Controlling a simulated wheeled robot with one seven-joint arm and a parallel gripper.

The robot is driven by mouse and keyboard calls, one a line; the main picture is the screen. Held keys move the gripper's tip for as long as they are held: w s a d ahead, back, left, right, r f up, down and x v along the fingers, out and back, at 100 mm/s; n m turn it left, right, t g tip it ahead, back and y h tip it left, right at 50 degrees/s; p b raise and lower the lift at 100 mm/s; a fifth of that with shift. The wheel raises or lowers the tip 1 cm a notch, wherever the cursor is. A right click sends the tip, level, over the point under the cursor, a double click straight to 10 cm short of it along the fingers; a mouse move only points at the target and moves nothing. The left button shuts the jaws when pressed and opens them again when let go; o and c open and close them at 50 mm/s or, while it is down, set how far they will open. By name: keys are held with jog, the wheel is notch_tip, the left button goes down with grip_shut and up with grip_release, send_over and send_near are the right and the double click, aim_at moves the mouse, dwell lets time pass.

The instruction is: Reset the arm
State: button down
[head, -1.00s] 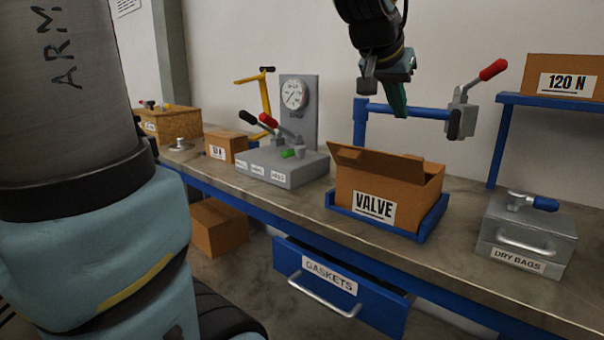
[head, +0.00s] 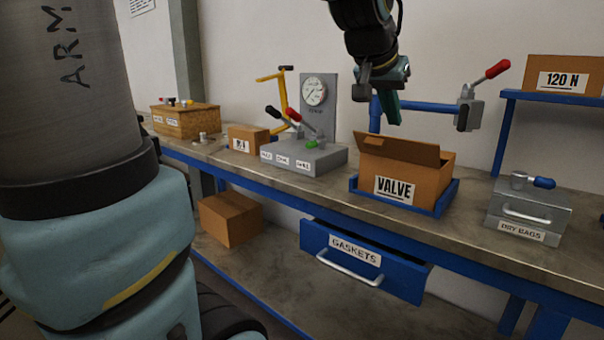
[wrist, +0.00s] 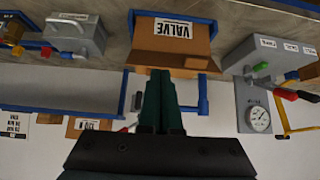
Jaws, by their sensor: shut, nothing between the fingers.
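My gripper (head: 393,120) hangs down from my arm at the top of the head view, above the open cardboard box labelled VALVE (head: 399,181). Its fingers are shut with nothing between them, and it appears apart from the box. In the wrist view my gripper (wrist: 158,76) shows as dark green fingers pressed together, with the VALVE box (wrist: 175,42) just beyond their tips. The inside of the VALVE box is hidden in both views.
The VALVE box sits in a blue tray (head: 447,199) on the bench (head: 330,190). A blue bar with a red-handled clamp (head: 468,108) stands close behind my gripper. A grey gauge block (head: 303,158), a DRY BAGS case (head: 527,205) and a partly open GASKETS drawer (head: 355,262) flank it.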

jog(key=a+f+n+g+y+b, duration=0.1)
jog(key=a+f+n+y+b, duration=0.15)
jog(key=a+f, duration=0.5)
jog(key=a+f+n+g+y+b, duration=0.1)
jog(key=a+f+b, duration=0.3)
jog(key=f, duration=0.7)
jog(key=s+a+f+n+g+y+b, duration=0.1)
jog(key=s+a+f+n+g, duration=0.1)
jog(key=s+a+f, duration=0.35)
jog(key=s+a+f+n+g+y+b, duration=0.1)
jog(key=s+a+f+b, duration=0.1)
jog(key=a+f, duration=0.7)
notch_tip(320, 180, up, 14)
jog(key=d+p, duration=0.2)
jog(key=p, duration=1.4)
jog(key=shift+r, duration=0.2)
jog(key=shift+h, duration=0.25)
